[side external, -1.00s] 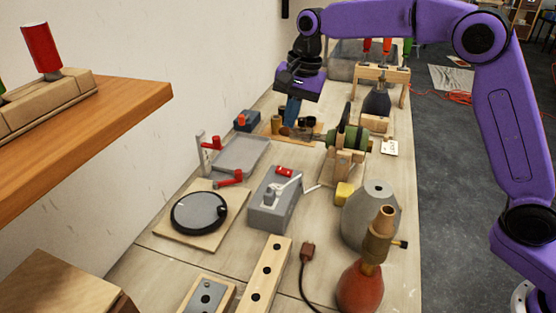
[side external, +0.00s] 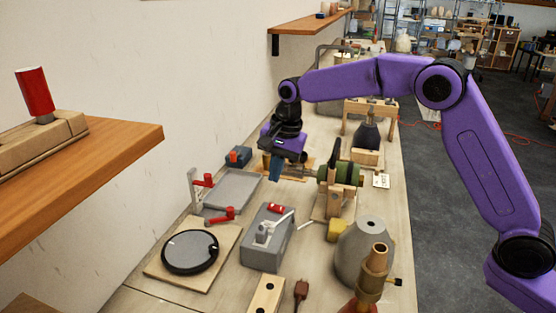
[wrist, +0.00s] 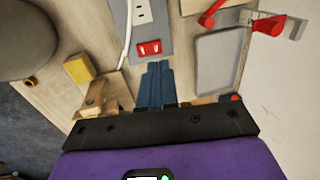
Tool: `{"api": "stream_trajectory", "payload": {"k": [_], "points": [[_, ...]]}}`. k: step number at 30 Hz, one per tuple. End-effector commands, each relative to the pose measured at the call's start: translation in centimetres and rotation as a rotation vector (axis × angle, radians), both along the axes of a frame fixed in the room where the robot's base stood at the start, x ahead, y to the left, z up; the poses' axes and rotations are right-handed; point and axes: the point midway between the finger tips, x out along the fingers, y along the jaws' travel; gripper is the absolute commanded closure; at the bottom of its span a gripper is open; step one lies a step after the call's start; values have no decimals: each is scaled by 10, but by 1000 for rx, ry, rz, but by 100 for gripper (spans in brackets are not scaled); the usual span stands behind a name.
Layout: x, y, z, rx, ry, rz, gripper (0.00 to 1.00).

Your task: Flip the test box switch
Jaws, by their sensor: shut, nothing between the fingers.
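The test box is a grey box (side external: 267,245) on the bench, in the lower middle of the side view. A red switch (side external: 276,208) sits on its far end, and a grey plug-like piece with a white cord is on top. In the wrist view the grey box (wrist: 150,31) shows at top centre with socket slots and the red rocker switch (wrist: 149,48). My gripper (side external: 275,172) is shut and empty, pointing down above the bench beyond the box. In the wrist view my blue fingertips (wrist: 156,68) appear just below the switch; they look apart from it.
A grey tray (side external: 235,187) with red clamps lies left of my gripper. A green cylinder on a wooden stand (side external: 338,185) is close on the right. A yellow block (side external: 337,230) and a grey cone (side external: 365,250) stand right of the box. A round black-rimmed disc (side external: 190,251) lies left.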

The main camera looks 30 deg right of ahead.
Motion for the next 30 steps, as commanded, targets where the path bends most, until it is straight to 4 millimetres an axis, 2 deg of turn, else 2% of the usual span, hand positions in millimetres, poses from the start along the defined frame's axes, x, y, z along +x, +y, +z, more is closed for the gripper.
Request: {"api": "stream_trajectory", "payload": {"k": [1,6,13,19,30], "points": [[1,1,-11,-2,5,-1,100],[5,5,-42,-1,3,-1,100],[10,9,-72,-1,2,-1,100],[11,11,-82,0,0,0,100],[12,12,-83,-1,1,0,100]]}}
